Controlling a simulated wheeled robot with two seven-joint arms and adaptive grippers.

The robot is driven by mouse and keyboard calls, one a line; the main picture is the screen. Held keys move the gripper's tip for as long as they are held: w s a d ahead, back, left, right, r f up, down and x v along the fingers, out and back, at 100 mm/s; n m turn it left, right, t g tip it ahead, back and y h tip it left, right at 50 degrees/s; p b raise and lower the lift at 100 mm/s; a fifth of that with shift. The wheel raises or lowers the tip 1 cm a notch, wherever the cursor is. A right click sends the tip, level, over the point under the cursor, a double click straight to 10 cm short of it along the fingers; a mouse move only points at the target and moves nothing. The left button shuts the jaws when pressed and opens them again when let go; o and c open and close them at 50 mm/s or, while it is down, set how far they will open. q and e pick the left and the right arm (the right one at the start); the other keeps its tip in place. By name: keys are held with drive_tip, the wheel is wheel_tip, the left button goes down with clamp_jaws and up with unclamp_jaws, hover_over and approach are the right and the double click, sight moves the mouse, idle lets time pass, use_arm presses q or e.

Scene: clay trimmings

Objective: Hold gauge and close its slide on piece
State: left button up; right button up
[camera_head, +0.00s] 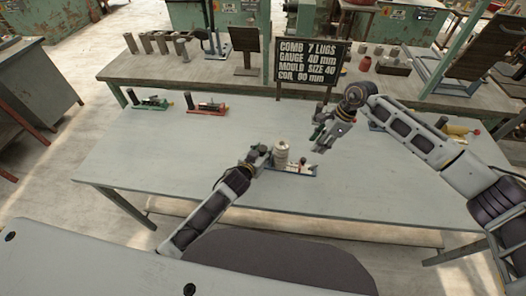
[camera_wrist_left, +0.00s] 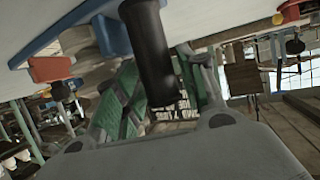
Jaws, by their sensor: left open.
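A small gauge with a pale blue base (camera_head: 304,170) lies on the grey table near its front middle. A pale, round clay piece (camera_head: 281,153) stands at it, just right of my left gripper (camera_head: 262,154). In the left wrist view a dark upright handle (camera_wrist_left: 154,55) over a blue base (camera_wrist_left: 102,8) shows between the fingers of my left gripper (camera_wrist_left: 160,100), which is open. I cannot tell whether the fingers touch the handle. My right gripper (camera_head: 320,146) hangs above the table, right of and behind the piece, apart from it; its jaws are too small to read.
A green gauge (camera_head: 152,104) and a red gauge (camera_head: 208,109) lie at the table's back left. A yellow gauge (camera_head: 457,131) lies at the right, behind my right arm. A black sign (camera_head: 312,62) stands at the back edge. The table's left part is clear.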

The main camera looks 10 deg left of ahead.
use_arm(q)
drive_tip(key=shift+w+d+f, duration=0.1)
drive_tip(key=shift+w, duration=0.2)
